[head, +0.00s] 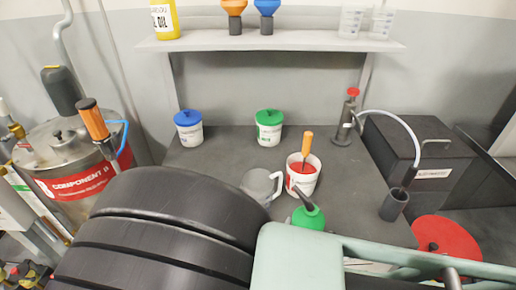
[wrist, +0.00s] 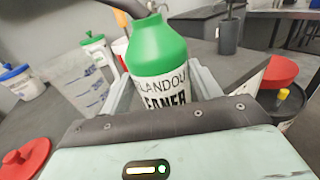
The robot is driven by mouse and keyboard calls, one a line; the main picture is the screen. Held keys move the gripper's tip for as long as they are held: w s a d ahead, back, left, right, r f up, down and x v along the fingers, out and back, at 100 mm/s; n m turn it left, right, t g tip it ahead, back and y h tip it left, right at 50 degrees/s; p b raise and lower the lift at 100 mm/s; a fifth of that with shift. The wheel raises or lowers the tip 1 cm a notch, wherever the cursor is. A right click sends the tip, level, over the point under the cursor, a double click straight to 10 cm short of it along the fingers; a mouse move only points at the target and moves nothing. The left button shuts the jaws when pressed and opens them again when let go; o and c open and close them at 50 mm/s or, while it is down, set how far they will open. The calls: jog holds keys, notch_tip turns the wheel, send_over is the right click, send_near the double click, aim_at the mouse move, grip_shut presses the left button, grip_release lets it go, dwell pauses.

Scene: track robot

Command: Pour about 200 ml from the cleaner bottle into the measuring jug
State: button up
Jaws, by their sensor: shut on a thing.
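My gripper (wrist: 162,92) is shut on the cleaner bottle (wrist: 165,60), which has a green shoulder and a white label with black letters. In the head view the bottle's green top (head: 308,217) and dark spout show just beyond my pale green arm; its lower part is hidden. The bottle looks near upright, with little tilt. The clear measuring jug (head: 261,185) stands on the bench to the left of and beyond the bottle, apart from it. The jug also shows in the wrist view (wrist: 78,88), left of the bottle. I cannot make out liquid in it.
A white tub with red contents and an orange-handled tool (head: 303,175) stands close beside the jug. Blue-lidded (head: 188,127) and green-lidded (head: 268,128) tubs stand behind. A pump (head: 346,120) and black box (head: 415,150) stand at right.

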aim_at(297, 219)
jog(key=shift+r+p, duration=0.2)
jog(key=shift+p, duration=0.1)
jog(key=shift+w+a+r+n+g+p, duration=0.1)
jog(key=shift+r+n+g+p, duration=0.2)
jog(key=shift+n+p, duration=0.5)
jog(key=n, duration=0.1)
jog(key=n+p, duration=0.2)
jog(key=shift+w+a+r+g, duration=0.2)
jog(key=shift+w+a+g, duration=0.2)
jog(key=p, duration=0.1)
jog(key=r+n+p, duration=0.1)
jog(key=r+n, duration=0.1)
jog(key=shift+w+a+r+g+p, duration=0.1)
jog(key=shift+w+a+g+p, duration=0.2)
jog(key=shift+p, duration=0.1)
jog(key=shift+n, duration=0.3)
jog(key=shift+n+g+p, duration=0.3)
jog(key=shift+p, duration=0.1)
